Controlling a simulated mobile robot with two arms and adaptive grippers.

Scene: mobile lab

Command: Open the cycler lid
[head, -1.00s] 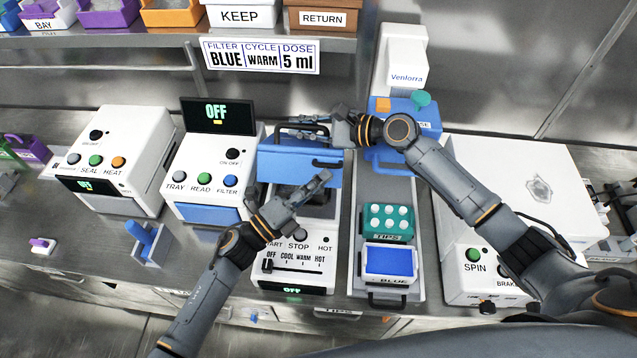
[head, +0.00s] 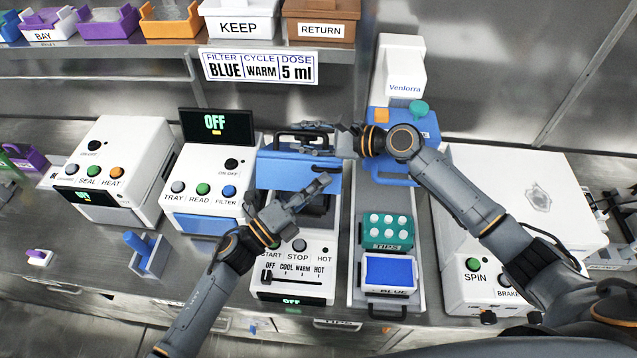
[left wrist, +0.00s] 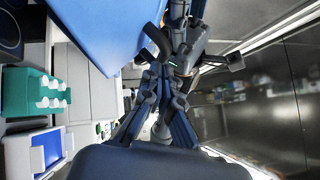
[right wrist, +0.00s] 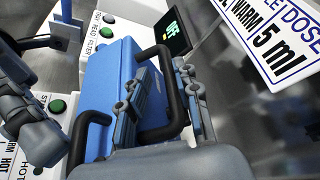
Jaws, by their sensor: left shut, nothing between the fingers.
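The cycler (head: 292,282) is a white box with START and STOP buttons and a slider, at the middle of the bench in the head view. Its blue lid (head: 285,172) stands raised, with the dark well showing below it. A black loop handle (right wrist: 178,115) is on the lid. My right gripper (right wrist: 165,95) is open at the lid's top, with the handle's bar between its spread fingers. My left gripper (head: 322,182) is shut and empty, its tips close in front of the lid's lower face. Contact there is unclear. The lid also shows in the left wrist view (left wrist: 95,30).
Right of the cycler, a tray holds a green tip rack (head: 388,230) and a blue box (head: 389,270), with a dispenser (head: 400,70) behind. A reader (head: 205,205) stands at left and a SPIN machine (head: 520,190) at right. A shelf (head: 160,60) hangs above.

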